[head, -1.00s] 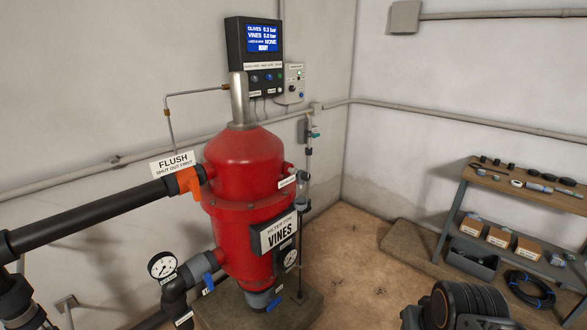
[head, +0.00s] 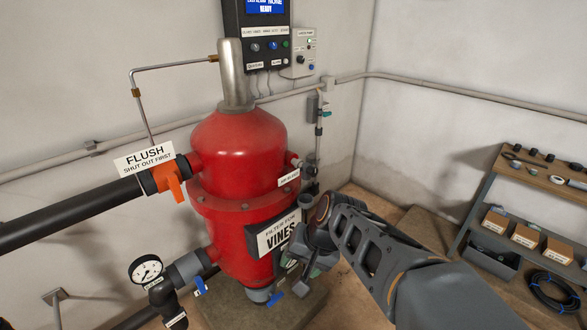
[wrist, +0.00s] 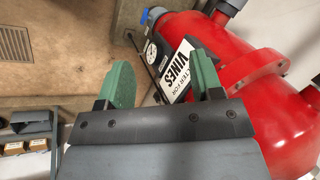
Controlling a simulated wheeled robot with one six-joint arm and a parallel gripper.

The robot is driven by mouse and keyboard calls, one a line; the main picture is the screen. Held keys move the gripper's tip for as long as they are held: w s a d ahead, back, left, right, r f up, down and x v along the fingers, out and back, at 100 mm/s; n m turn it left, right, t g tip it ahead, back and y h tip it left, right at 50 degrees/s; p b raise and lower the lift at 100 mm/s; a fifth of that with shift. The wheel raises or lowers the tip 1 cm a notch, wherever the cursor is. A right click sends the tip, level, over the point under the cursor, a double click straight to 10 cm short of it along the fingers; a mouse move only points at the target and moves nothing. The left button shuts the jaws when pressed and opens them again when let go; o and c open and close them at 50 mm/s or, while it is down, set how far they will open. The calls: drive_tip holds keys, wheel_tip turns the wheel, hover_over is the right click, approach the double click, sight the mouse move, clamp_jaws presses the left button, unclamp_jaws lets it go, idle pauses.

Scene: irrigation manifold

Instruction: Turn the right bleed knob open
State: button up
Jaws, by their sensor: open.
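The red filter tank (head: 238,150) stands upright with a "FILTER FOR VINES" sign (head: 278,236) on its front. A small pale fitting (head: 296,163) sticks out of its upper right side, just above a small white label (head: 289,181). It looks like the bleed knob, but it is too small to tell its position. My gripper (head: 304,268) is low in front of the tank's right side, below that fitting. In the wrist view my gripper (wrist: 163,82) has its green fingers wide apart with nothing between them. I cannot make out the knob in the wrist view.
An orange flush valve (head: 170,181) and black pipe (head: 85,212) lie left of the tank. A control panel (head: 262,40) hangs behind it. A thin vertical pipe (head: 318,145) stands close right. A shelf (head: 545,175) with boxes is at far right.

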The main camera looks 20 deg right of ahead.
drive_tip(key=w+d+m+t+y, duration=0.1)
drive_tip(key=w+m+t+y, duration=0.1)
drive_tip(key=w+m+y, duration=0.35)
drive_tip(key=m+t+h+b, duration=0.2)
drive_tip(key=m+t, duration=1)
drive_tip(key=m, duration=0.4)
approach(315, 172)
drive_tip(key=p+x, duration=0.2)
drive_tip(key=x, duration=1)
drive_tip(key=shift+c, duration=0.2)
drive_tip(key=c, duration=0.9)
